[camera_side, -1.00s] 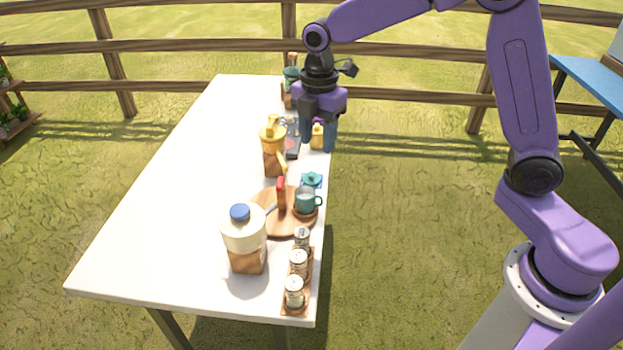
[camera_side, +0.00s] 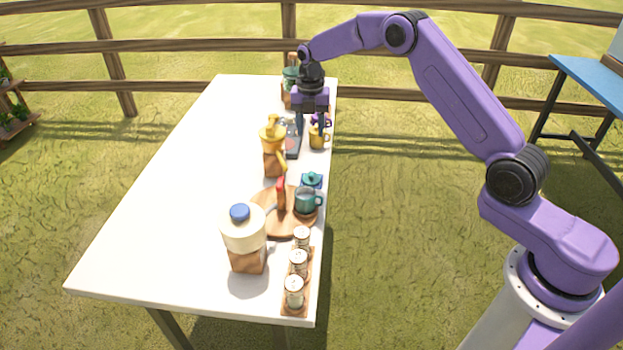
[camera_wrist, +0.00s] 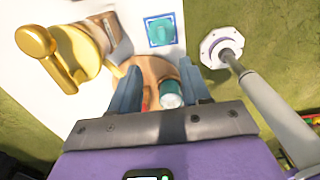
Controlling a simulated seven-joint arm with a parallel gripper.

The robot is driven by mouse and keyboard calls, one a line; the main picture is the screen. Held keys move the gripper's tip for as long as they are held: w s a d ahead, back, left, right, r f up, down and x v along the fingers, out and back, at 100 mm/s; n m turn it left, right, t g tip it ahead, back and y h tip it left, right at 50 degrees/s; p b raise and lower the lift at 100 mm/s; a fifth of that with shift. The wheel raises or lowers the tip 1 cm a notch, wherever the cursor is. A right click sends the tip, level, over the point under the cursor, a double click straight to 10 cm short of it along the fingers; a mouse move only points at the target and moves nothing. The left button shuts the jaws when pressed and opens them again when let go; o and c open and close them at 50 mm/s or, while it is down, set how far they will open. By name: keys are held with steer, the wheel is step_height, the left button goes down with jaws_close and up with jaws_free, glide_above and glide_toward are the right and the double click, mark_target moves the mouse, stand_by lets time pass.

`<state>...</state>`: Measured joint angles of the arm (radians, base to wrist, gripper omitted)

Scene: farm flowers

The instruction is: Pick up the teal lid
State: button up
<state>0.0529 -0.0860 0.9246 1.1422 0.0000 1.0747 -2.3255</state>
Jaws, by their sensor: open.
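The teal lid (camera_side: 312,178) is small, with a knob on top, and lies on a blue square pad (camera_side: 319,186) near the table's right edge. In the wrist view the lid (camera_wrist: 160,29) shows at top centre, on the blue pad with a pale border. My gripper (camera_side: 311,131) points down over the right side of the table, farther back than the lid and by a yellow mug. In the wrist view my gripper (camera_wrist: 160,88) has its two blue fingers apart, with nothing held. The lid is beyond the fingertips in that view and apart from them.
Several cans stand at the front. The table's left half is clear.

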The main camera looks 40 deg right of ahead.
mark_target(312, 173)
steer(key=f, duration=1.4)
steer(key=shift+s+f, duration=0.2)
steer(key=shift+f, duration=0.1)
jaws_close()
